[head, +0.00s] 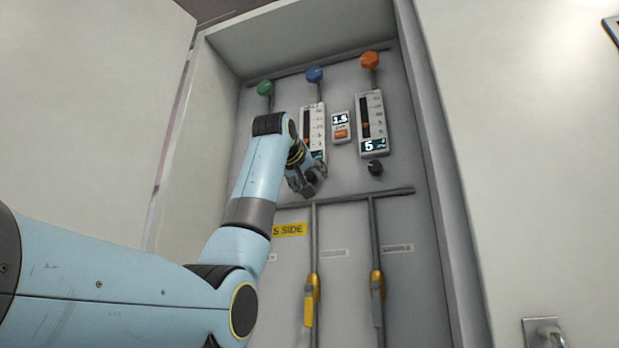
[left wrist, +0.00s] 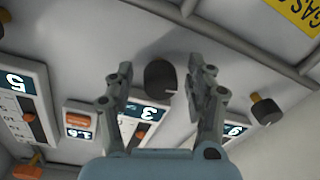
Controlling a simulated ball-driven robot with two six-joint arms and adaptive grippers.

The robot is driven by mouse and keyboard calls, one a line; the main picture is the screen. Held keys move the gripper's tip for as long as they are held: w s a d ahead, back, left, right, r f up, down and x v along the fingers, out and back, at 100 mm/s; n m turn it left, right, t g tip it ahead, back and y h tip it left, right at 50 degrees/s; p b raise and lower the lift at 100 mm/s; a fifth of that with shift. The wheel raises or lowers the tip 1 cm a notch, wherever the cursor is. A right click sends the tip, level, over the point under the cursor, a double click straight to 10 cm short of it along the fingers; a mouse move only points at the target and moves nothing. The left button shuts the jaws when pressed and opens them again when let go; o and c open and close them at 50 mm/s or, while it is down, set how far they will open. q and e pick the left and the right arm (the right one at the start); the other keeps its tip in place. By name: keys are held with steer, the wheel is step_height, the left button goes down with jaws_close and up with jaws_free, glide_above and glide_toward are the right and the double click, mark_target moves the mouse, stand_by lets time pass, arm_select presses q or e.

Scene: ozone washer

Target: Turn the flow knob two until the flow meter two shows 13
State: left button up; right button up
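Flow meter two (head: 313,130) is the middle gauge in the head view, partly behind my left gripper. Its display (left wrist: 147,112) appears upside down in the left wrist view and seems to read 3, though a finger covers part of it. The black flow knob two (left wrist: 160,77) sits below that gauge, with a small white mark on its edge. My left gripper (left wrist: 161,82) is open, with one finger on each side of the knob. Gaps show between fingers and knob; contact is not visible. In the head view the left gripper (head: 307,180) is at the panel. My right gripper is not in view.
The right meter (head: 373,122) reads 5, with its black knob (head: 375,168) below. Between the meters is a small display (head: 341,120). Another knob (left wrist: 265,109) is right in the wrist view. Pipes and yellow-handled valves (head: 311,295) lie below; cabinet walls flank the recess.

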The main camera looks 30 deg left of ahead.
arm_select(q)
jaws_close()
steer(key=shift+r+m+p, duration=0.15)
steer(key=shift+m+p, duration=1)
steer(key=shift+m, duration=0.05)
steer(key=m+p, duration=0.3)
steer(key=m, duration=0.1)
steer(key=shift+p, duration=0.4)
steer(key=m+p, duration=1.6)
steer(key=p, duration=0.1)
steer(key=shift+t+h, duration=0.4)
steer(key=shift+f+m+p, duration=0.35)
steer(key=shift+m+p, duration=0.95)
steer(key=shift+p, duration=0.1)
steer(key=shift+o, duration=0.3)
jaws_free()
